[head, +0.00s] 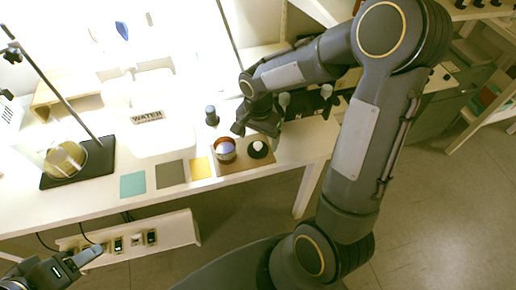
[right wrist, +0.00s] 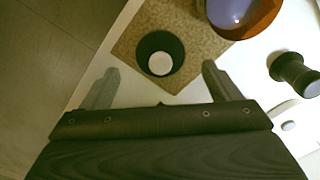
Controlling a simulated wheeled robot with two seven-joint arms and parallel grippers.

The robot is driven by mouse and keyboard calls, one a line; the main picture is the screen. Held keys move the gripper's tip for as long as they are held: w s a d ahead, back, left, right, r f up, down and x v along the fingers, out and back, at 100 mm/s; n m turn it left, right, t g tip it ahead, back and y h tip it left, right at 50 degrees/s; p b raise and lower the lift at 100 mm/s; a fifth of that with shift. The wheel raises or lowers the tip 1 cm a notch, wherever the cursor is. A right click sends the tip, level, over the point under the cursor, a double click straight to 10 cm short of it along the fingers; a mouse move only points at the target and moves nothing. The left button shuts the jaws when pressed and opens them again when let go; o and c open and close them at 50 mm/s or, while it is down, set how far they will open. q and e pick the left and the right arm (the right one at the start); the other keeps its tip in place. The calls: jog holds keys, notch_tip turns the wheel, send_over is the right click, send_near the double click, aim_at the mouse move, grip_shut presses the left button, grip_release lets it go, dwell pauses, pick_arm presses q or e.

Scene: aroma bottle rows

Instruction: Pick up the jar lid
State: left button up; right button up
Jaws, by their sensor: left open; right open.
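The jar lid, a dark round piece with a white centre, lies on a brown mat in the head view (head: 258,150) and the right wrist view (right wrist: 160,54). The open jar, brown with a bluish inside, stands beside it in the head view (head: 225,150) and is cut off at the top of the right wrist view (right wrist: 240,14). My right gripper is open and empty, its fingertips apart just short of the lid in the right wrist view (right wrist: 158,72); it also shows in the head view (head: 258,130). My left gripper (head: 86,257) is open at the lower left, far from the lid.
The brown mat (head: 232,169) lies near the table's front edge. Yellow (head: 200,168), grey (head: 170,173) and teal (head: 132,184) squares lie to its left. A small dark bottle (head: 211,116) stands behind the jar. A black stand base (head: 100,165) is at left.

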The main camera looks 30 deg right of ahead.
aim_at(258, 144)
notch_tip(258, 144, down, 4)
jog(key=shift+a+r, duration=0.1)
jog(key=shift+r, duration=0.05)
jog(key=c, duration=1)
jog(key=shift+r, duration=0.15)
